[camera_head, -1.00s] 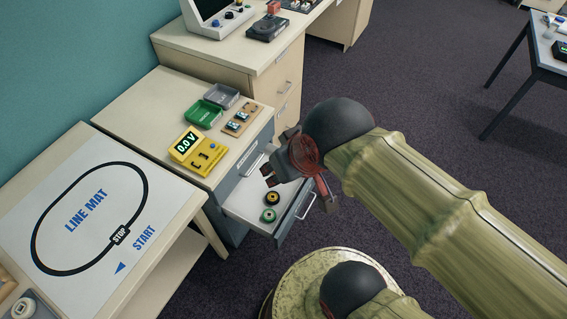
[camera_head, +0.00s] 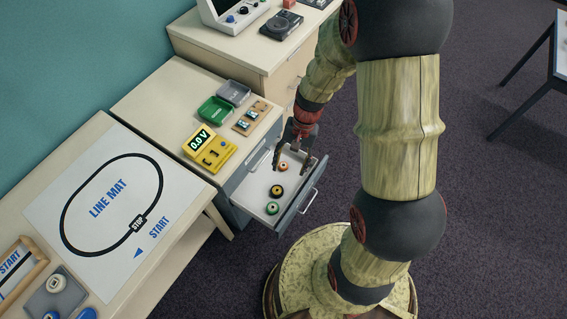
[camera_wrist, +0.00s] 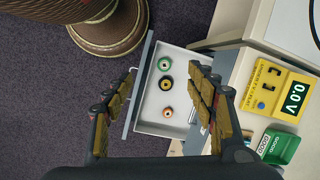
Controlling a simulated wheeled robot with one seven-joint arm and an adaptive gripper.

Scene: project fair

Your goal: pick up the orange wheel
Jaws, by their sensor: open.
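The orange wheel (camera_head: 283,168) lies in the open drawer (camera_head: 254,197), at the back end of a row of three wheels. In the wrist view the orange wheel (camera_wrist: 167,112) is the one nearest my gripper. A yellow wheel (camera_head: 276,190) and a green wheel (camera_head: 272,208) lie in line with it. My gripper (camera_head: 290,165) is open and empty, above the back part of the drawer. In the wrist view my gripper's fingers (camera_wrist: 160,92) stand wide apart on both sides of the drawer, with the wheels between them in the picture.
On the cabinet above the drawer are a yellow meter (camera_head: 210,148) reading 0.0 V, a green tray (camera_head: 215,110), a grey tray (camera_head: 234,92) and a small wooden board (camera_head: 251,118). The drawer front (camera_head: 302,198) with its handle stands out over dark carpet. A line mat (camera_head: 95,225) lies at left.

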